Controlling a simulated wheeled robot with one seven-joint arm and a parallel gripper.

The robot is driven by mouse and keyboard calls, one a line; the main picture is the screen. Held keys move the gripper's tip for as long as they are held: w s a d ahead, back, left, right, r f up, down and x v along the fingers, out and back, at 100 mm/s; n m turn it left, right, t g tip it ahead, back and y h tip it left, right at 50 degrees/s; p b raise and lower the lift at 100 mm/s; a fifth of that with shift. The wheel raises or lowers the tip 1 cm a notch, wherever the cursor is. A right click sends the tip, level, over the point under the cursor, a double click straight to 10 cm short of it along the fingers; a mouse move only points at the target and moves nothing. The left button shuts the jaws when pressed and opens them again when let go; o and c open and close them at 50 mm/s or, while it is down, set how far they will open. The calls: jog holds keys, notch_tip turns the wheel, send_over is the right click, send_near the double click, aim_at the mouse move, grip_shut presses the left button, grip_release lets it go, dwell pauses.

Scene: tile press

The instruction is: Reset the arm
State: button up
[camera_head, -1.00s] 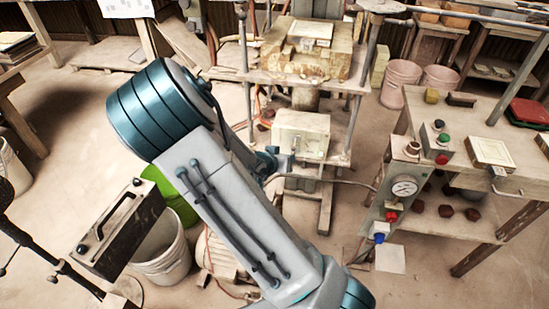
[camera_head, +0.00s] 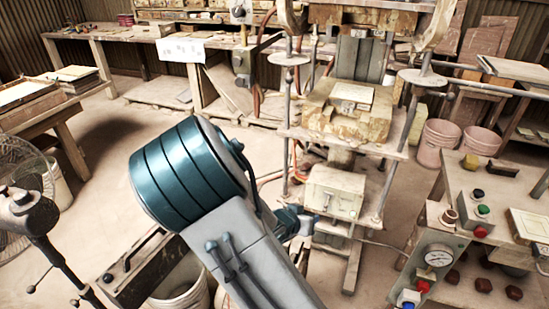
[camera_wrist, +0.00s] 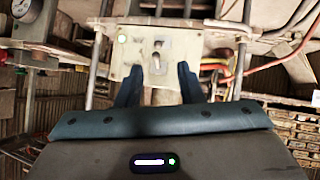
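My arm crosses the lower middle of the head view, and my gripper (camera_head: 312,222) shows small beside the control box (camera_head: 335,196) under the press. In the wrist view my gripper (camera_wrist: 159,84) has its two fingers apart, with nothing between them. The pale control box (camera_wrist: 157,55) with a green light lies beyond the fingertips; I cannot tell the exact gap. The tile press (camera_head: 345,112) stands behind, with a pale square tile (camera_head: 352,96) on its block.
A panel with a gauge (camera_head: 438,257) and buttons stands on the right by a workbench (camera_head: 448,190). Pink buckets (camera_head: 438,142) stand behind it. A fan (camera_head: 20,175) and a white bucket (camera_head: 185,285) are on the left. Open floor lies left of the press.

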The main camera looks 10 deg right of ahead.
jog(key=s+a+r+n+g+y, duration=0.1)
jog(key=s+a+r+n+y, duration=0.15)
jog(key=a+y, duration=0.3)
jog(key=s+a+r+n+y, duration=0.1)
jog(key=s+a+r+y, duration=0.1)
jog(key=a+r+y, duration=0.3)
jog(key=s+d+r+n+g+h, duration=0.1)
jog(key=s+r+n, duration=0.1)
jog(key=s+r, duration=0.2)
jog(key=s+d+r+n+g, duration=0.1)
jog(key=s+r, duration=0.4)
jog(key=s, duration=0.5)
jog(key=shift+s+d+n+g+h, duration=0.35)
jog(key=shift+s+d+g, duration=0.05)
jog(key=shift+d, duration=0.4)
